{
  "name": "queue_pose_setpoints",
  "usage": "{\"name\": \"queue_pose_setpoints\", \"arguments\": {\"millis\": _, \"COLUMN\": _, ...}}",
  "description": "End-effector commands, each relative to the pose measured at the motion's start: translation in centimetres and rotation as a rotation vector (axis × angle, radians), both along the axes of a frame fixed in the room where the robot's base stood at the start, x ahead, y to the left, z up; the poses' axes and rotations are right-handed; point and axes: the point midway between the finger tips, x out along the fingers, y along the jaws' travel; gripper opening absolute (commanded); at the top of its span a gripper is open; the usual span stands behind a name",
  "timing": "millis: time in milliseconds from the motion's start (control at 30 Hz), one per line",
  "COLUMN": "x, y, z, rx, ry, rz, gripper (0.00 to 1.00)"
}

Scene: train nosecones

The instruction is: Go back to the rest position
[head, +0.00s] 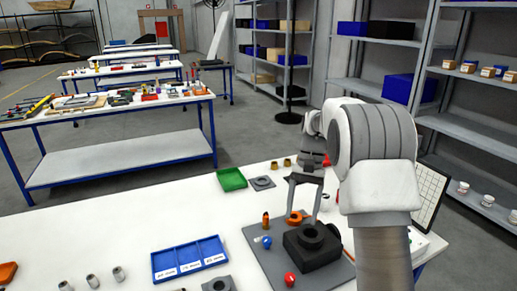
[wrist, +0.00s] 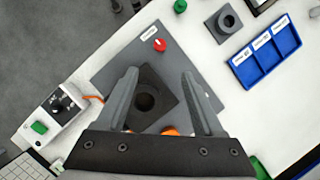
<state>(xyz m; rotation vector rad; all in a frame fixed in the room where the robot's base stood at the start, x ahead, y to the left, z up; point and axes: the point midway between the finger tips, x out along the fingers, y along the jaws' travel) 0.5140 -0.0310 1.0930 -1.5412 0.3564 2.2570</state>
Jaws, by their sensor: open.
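My gripper (head: 303,212) is open over the grey board (head: 262,266) on the white table. In the wrist view its two fingers (wrist: 158,76) are apart, with nothing held between them. The black block (head: 322,252) with a round hole sits on the board, and in the wrist view it (wrist: 150,108) shows between and beyond the fingers. An orange part (head: 295,217) lies behind the block, near the fingertips. In the wrist view, the gripper body partly hides orange pieces (wrist: 170,131).
A red knob (head: 290,279), a blue knob (head: 267,242) and a small orange-brown piece (head: 266,222) stand on the board. A blue tray (head: 190,259) and green tray (head: 231,179) lie to the left. A control box (wrist: 62,100) and keyboard (wrist: 28,168) are close by. Shelves (head: 470,130) stand at right.

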Motion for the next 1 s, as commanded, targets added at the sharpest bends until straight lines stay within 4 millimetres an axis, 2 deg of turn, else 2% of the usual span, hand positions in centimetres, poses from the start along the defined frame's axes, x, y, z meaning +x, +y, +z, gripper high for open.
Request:
{"name": "queue_pose_setpoints", "arguments": {"millis": 167, "x": -2.1, "y": 0.6, "z": 3.9, "rx": -0.012, "ry": -0.095, "rz": 0.041, "gripper": 0.69}}
{"name": "queue_pose_setpoints", "arguments": {"millis": 300, "x": -4.7, "y": 1.1, "z": 6.9, "rx": -0.027, "ry": -0.187, "rz": 0.082, "gripper": 0.69}}
{"name": "queue_pose_setpoints", "arguments": {"millis": 500, "x": -8.8, "y": 1.7, "z": 10.3, "rx": -0.052, "ry": -0.317, "rz": 0.145, "gripper": 0.69}}
{"name": "queue_pose_setpoints", "arguments": {"millis": 733, "x": -14.0, "y": 2.3, "z": 12.7, "rx": -0.085, "ry": -0.468, "rz": 0.221, "gripper": 0.69}}
{"name": "queue_pose_setpoints", "arguments": {"millis": 1000, "x": -20.1, "y": 2.9, "z": 13.4, "rx": -0.133, "ry": -0.639, "rz": 0.315, "gripper": 0.69}}
